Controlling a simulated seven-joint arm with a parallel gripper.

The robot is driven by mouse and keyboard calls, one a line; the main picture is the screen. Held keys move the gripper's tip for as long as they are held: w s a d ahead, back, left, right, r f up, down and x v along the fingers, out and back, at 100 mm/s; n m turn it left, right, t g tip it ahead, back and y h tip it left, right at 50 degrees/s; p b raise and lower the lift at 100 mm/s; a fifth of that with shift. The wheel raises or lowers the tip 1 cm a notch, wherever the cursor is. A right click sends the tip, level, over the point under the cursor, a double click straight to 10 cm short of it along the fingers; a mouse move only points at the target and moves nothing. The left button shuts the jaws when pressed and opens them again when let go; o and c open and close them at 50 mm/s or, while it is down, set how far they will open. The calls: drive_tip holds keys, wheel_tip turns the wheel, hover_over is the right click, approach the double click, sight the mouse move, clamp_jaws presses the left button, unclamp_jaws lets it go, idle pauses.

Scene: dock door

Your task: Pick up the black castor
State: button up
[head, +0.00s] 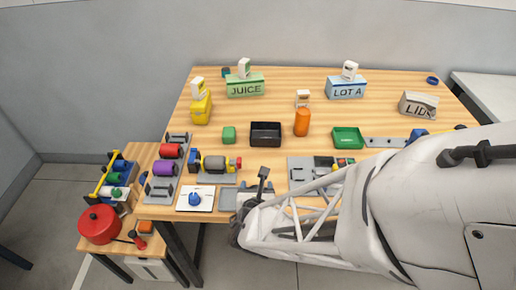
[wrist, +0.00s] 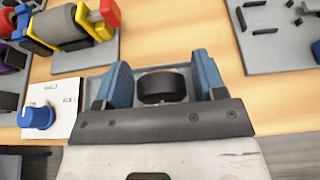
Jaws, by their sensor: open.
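The black castor (wrist: 164,87) shows in the wrist view as a short dark cylinder on a grey plate or shallow tray (wrist: 98,71). My gripper (wrist: 163,82) is open, with one blue finger on each side of the castor. A gap shows between the castor and each finger. In the head view my gripper (head: 254,205) is low over the front edge of the table, and I cannot make out the castor there.
A white plate with a blue knob (wrist: 38,116) is at left. A grey fixture with a roller and yellow and red parts (head: 215,164) stands behind it. A grey board with black pieces (head: 315,172) lies to the right. A black bin (head: 265,134) stands farther back.

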drive_tip(key=shift+w+f, duration=0.25)
drive_tip(key=shift+w, duration=0.25)
drive_tip(key=c, duration=1.1)
drive_tip(key=shift+r, duration=0.1)
drive_tip(key=shift+c, duration=0.2)
drive_tip(key=shift+r, duration=0.75)
wheel_tip(320, 180, up, 2)
drive_tip(key=shift+r, duration=0.1)
drive_tip(key=s+d, duration=0.3)
drive_tip(key=s, duration=0.4)
drive_tip(key=s+d+r, duration=0.1)
drive_tip(key=s+d, duration=0.2)
drive_tip(key=s, duration=0.4)
drive_tip(key=shift+s+d, duration=0.15)
drive_tip(key=shift+s+d+r, duration=0.1)
drive_tip(key=shift+s, duration=0.1)
